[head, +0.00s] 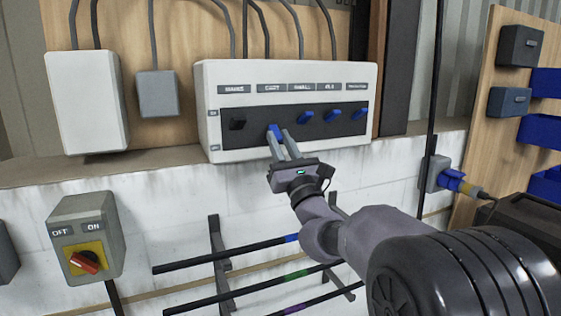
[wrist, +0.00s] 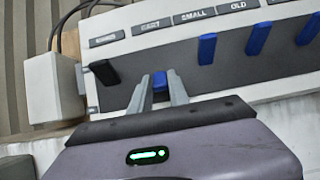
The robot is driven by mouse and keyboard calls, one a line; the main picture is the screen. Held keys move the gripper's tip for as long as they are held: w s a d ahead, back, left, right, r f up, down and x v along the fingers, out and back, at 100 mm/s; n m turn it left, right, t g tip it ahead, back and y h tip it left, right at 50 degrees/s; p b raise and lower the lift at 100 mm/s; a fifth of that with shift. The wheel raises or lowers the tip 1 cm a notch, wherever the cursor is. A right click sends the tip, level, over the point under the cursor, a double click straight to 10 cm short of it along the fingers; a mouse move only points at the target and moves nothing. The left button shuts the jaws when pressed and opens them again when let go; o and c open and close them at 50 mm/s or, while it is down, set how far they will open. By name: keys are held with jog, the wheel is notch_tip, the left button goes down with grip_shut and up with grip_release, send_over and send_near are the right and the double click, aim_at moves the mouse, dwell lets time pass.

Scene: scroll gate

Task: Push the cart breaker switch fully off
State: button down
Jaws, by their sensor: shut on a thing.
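The white breaker panel (head: 290,75) hangs on the wall with a dark strip holding a row of switches under labels. The cart breaker switch (head: 274,131) is blue and sits under the label reading CART. It also shows in the wrist view (wrist: 160,80). My gripper (head: 281,137) is at this switch, its two fingers closed on either side of it. The switch sits lower than the other blue switches to its right. The fingers hide part of it.
A black switch (head: 237,124) is just left of the cart switch, and a blue switch (head: 305,118) is just right. A grey box with a red rotary knob (head: 84,262) is at lower left. Black rods (head: 240,254) lie on a rack below.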

jog(key=shift+w+f+t+b, duration=0.15)
jog(key=shift+t+b, duration=0.25)
jog(key=shift+b, duration=0.25)
jog(key=c, duration=1.2)
grip_release()
jog(key=shift+a, duration=0.1)
jog(key=shift+c, duration=0.2)
jog(key=b+v, duration=0.3)
jog(key=v, duration=1.4)
jog(key=shift+f+b, duration=0.15)
jog(key=shift+b, duration=0.15)
